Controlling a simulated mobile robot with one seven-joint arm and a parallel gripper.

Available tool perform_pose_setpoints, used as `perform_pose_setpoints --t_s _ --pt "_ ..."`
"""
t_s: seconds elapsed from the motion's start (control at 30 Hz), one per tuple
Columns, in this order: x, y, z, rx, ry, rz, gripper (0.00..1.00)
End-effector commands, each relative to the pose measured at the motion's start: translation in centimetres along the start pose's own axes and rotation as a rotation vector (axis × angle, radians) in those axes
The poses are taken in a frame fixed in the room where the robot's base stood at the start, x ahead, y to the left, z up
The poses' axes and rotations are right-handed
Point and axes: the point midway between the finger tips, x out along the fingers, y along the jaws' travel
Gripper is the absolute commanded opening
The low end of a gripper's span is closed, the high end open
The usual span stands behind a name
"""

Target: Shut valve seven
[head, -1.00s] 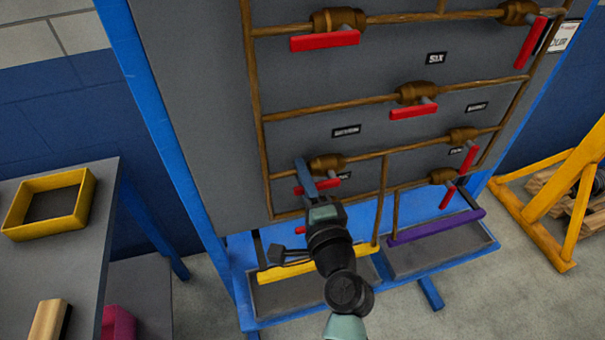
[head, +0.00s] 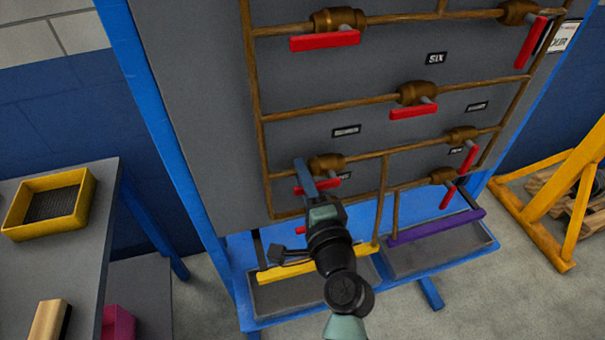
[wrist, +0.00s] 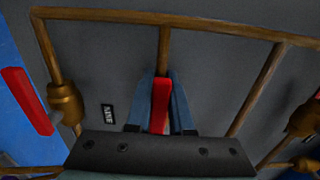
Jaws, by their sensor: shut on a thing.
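My gripper (head: 317,178) is at the lower-left valve on the panel, with its blue fingers closed around that valve's red handle (head: 331,184). In the wrist view the handle (wrist: 160,106) stands between the two fingers, in line with the brown pipe (wrist: 163,50) beyond it. In the head view the handle runs roughly along its pipe. The brass valve body (head: 327,163) shows just above the fingers. The label beside this valve (head: 344,176) is partly covered and too small to read, so I cannot tell its number. Part of the handle is hidden by my gripper.
Other red-handled valves surround it: one above right (head: 413,112), one at top left (head: 325,41) and others at right. A label reads SIX (head: 436,58); one in the wrist view reads NINE (wrist: 108,114). A yellow bar (head: 275,273) and a purple bar (head: 437,227) lie below.

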Motion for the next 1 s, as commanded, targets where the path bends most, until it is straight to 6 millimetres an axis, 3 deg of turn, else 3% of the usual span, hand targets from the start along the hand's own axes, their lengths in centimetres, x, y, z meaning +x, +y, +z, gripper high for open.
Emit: perform_pose_setpoints --t_s 0.57,1.0 --pt "0.0 0.5 -0.1 -0.039 0.001 0.0 0.0" --pt "0.0 2.6 -0.4 -0.359 0.002 -0.002 0.0"
